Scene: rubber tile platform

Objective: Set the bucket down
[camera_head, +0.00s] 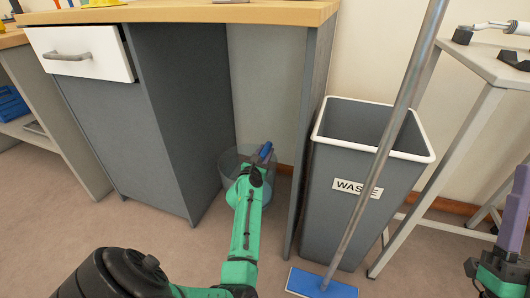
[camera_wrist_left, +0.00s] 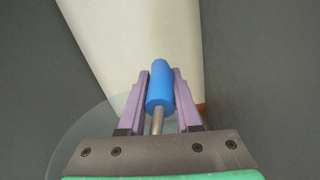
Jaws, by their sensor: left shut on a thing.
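The bucket (camera_head: 229,162) is clear and greyish, in the open bay under the wooden-topped desk, partly hidden behind my left arm. I cannot tell whether its base touches the floor. My left gripper (camera_head: 262,154) is above the bucket, shut on its blue handle grip. In the left wrist view the blue grip (camera_wrist_left: 160,86) sits between the two purple fingers, with a metal rod below it. The bucket's clear rim (camera_wrist_left: 84,128) curves behind the fingers. My right gripper (camera_head: 515,205) shows only partly at the right edge; its opening is not clear.
The desk's grey side panels (camera_head: 312,130) stand on both sides of the bay. A grey waste bin (camera_head: 335,215) with a white rim stands just right of the desk. A blue-headed mop (camera_head: 322,284) leans in front of it. A grey-framed table (camera_head: 470,125) stands farther right.

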